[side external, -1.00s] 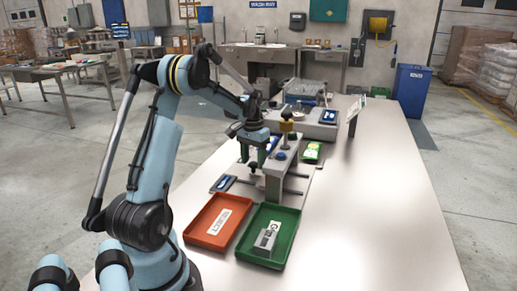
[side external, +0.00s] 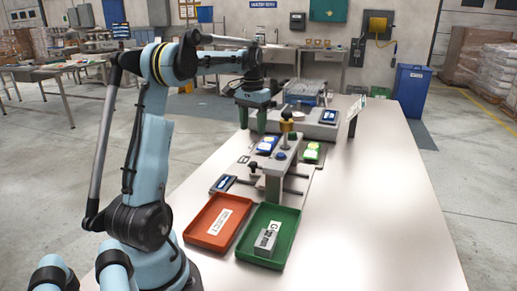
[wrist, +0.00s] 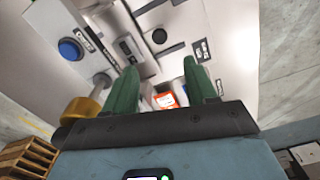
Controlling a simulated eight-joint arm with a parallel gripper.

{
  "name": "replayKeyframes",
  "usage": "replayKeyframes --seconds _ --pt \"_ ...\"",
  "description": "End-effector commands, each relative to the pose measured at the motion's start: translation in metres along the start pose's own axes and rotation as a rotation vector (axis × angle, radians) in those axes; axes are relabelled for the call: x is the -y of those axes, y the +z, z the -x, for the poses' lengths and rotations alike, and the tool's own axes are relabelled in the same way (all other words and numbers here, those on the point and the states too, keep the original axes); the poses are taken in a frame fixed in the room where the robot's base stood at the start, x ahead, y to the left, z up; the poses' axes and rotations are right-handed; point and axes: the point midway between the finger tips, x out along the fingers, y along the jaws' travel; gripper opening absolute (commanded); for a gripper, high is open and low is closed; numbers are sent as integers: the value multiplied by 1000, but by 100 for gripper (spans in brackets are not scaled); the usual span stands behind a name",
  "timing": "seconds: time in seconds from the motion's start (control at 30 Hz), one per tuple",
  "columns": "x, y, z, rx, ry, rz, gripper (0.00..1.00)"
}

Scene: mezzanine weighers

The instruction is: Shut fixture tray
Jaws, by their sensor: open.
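The grey fixture (side external: 275,182) stands mid-table with a blue button, a gold knob (side external: 287,117) and dark rods at its sides. In the wrist view its blue button (wrist: 70,49) and gold knob (wrist: 80,108) show at left. I cannot clearly make out the fixture's tray or how far it is open. My gripper (side external: 255,123) hangs above the table, behind and left of the fixture, apart from it. Its green fingers, also in the wrist view (wrist: 162,78), are spread with nothing held. An orange-and-white item (wrist: 164,100) shows beyond the gap between them, partly hidden.
A red tray (side external: 193,235) and a green tray (side external: 245,250) holding a grey block (side external: 266,240) sit at the front. A scale (side external: 315,131) stands behind. The table's right side is clear.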

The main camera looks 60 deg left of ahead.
Motion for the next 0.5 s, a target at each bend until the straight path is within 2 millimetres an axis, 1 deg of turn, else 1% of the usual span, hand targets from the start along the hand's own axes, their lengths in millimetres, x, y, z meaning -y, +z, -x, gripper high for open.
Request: replayKeyframes --seconds 0.3,0.37,0.5 --pt "2 3 -1 -13 11 -22 56" --pt "5 7 -2 -35 31 -62 56" --pt "16 23 -5 -143 89 -221 56"
